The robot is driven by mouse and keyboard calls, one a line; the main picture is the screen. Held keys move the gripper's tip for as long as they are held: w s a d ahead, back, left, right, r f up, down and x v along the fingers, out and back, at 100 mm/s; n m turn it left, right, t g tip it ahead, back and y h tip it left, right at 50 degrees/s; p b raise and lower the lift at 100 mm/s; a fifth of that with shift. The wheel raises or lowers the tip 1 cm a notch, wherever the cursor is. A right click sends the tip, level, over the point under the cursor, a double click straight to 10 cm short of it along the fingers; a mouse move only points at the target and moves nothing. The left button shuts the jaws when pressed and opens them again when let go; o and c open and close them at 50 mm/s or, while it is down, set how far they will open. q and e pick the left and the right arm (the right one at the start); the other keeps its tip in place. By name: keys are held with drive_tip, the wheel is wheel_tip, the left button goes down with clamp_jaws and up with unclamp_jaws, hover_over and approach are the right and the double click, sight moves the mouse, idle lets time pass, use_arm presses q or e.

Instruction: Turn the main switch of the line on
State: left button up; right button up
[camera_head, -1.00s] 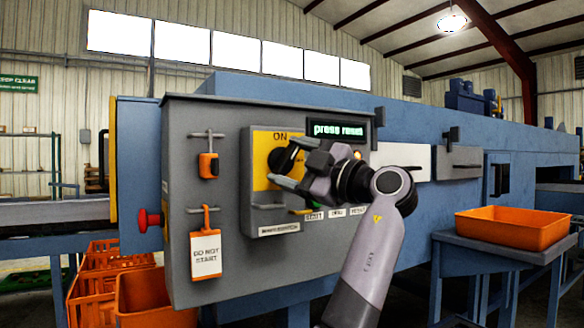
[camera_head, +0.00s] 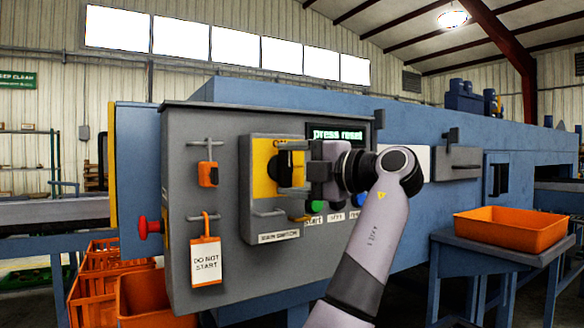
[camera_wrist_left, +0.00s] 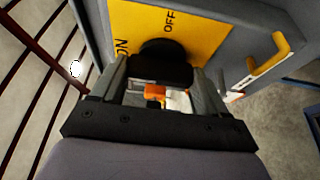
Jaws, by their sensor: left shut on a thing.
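The main switch is a black rotary knob (camera_head: 285,164) on a yellow plate (camera_head: 262,180) on the grey control cabinet. My left gripper (camera_head: 292,172) is shut on the knob, its fingers roughly one above the other in the head view. In the left wrist view the black knob (camera_wrist_left: 165,62) sits between the two fingers (camera_wrist_left: 160,85). The plate there (camera_wrist_left: 205,35) shows the words ON and OFF. The gripper partly hides the knob, so its exact pointing is hard to tell. A display (camera_head: 338,133) reads "press reset". My right gripper is not in view.
An orange padlock (camera_head: 208,174) and a DO NOT START tag (camera_head: 206,262) hang on hooks left of the switch. A red button (camera_head: 148,227) is on the left side. A green button (camera_head: 316,206) sits beneath my gripper. An orange bin (camera_head: 510,230) stands on the right.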

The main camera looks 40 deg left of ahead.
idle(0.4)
use_arm(q)
drive_tip(key=o, duration=1.1)
drive_tip(key=shift+c, duration=0.2)
drive_tip(key=shift+d, duration=0.1)
drive_tip(key=d, duration=0.7)
drive_tip(key=shift+w, duration=0.4)
